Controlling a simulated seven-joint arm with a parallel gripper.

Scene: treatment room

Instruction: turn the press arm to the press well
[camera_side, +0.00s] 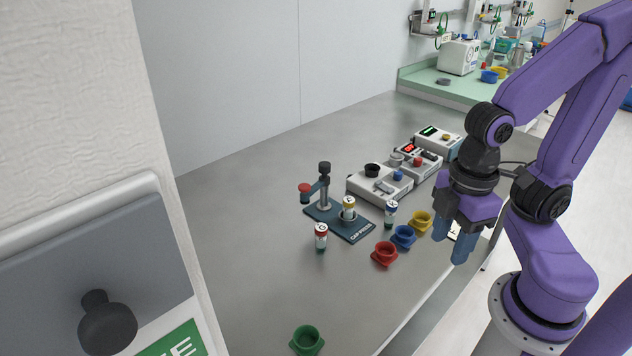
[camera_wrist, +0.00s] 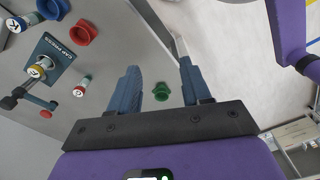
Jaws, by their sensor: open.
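In the wrist view the press arm (camera_wrist: 30,100) and yellow-capped vial (camera_wrist: 38,71) are at the far left. My gripper (camera_side: 452,240) is open and empty, fingers down near the bench's right edge, well apart from the press.
A red-capped vial (camera_side: 321,236) and a blue-capped vial (camera_side: 391,213) stand beside the press. Red (camera_side: 384,254), blue (camera_side: 403,237) and yellow (camera_side: 421,222) cups sit between press and gripper. A green cup (camera_side: 307,340) is at the front. White devices (camera_side: 380,187) stand behind.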

